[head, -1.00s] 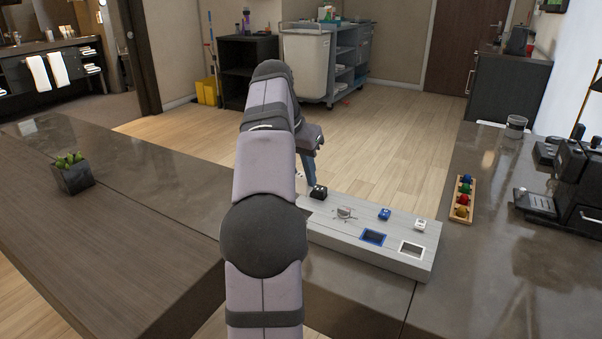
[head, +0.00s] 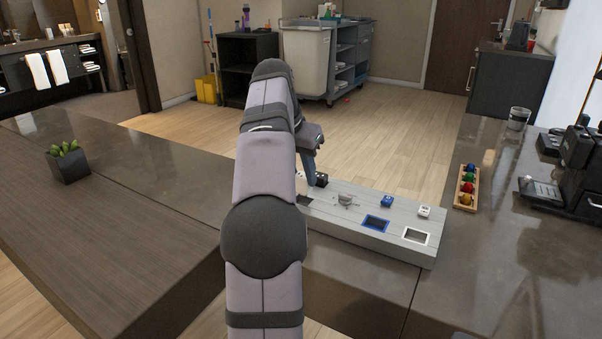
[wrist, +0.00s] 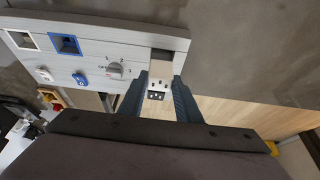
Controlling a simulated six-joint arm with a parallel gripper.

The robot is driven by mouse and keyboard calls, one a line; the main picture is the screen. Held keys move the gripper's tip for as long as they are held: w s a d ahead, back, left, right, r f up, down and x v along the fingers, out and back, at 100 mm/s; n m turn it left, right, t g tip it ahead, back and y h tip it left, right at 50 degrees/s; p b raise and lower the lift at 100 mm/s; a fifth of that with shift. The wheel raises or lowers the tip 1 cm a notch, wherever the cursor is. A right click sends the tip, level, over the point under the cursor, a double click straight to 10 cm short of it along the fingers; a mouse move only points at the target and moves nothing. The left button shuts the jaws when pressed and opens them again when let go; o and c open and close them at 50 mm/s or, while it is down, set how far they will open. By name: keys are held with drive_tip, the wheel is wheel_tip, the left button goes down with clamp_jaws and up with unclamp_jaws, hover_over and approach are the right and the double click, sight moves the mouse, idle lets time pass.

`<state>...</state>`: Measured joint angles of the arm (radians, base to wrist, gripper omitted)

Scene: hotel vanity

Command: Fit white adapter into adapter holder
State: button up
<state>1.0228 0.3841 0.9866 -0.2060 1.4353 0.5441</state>
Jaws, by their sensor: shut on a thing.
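The adapter holder is a long pale panel (head: 345,225) with framed openings, lying on the counter; it also shows in the wrist view (wrist: 110,45). In the head view my fingers (head: 308,178) are at the panel's left end and the arm hides part of that end.
A black adapter (head: 321,180) is close beside my fingers. A blue one (head: 387,201) and another white one (head: 424,211) sit behind the blue-framed (head: 376,223) and white-framed (head: 416,236) openings. A grey knob (head: 345,200) stands mid-panel. A coffee machine (head: 575,180) is right.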

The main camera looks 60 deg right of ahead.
drive_tip(key=shift+f+b, duration=1.55)
drive_tip(key=shift+f, duration=0.6)
drive_tip(key=o, duration=1.1)
drive_tip(key=shift+o, duration=0.2)
drive_tip(key=p+v, duration=0.3)
drive_tip(key=v, duration=0.4)
drive_tip(key=shift+r, duration=0.15)
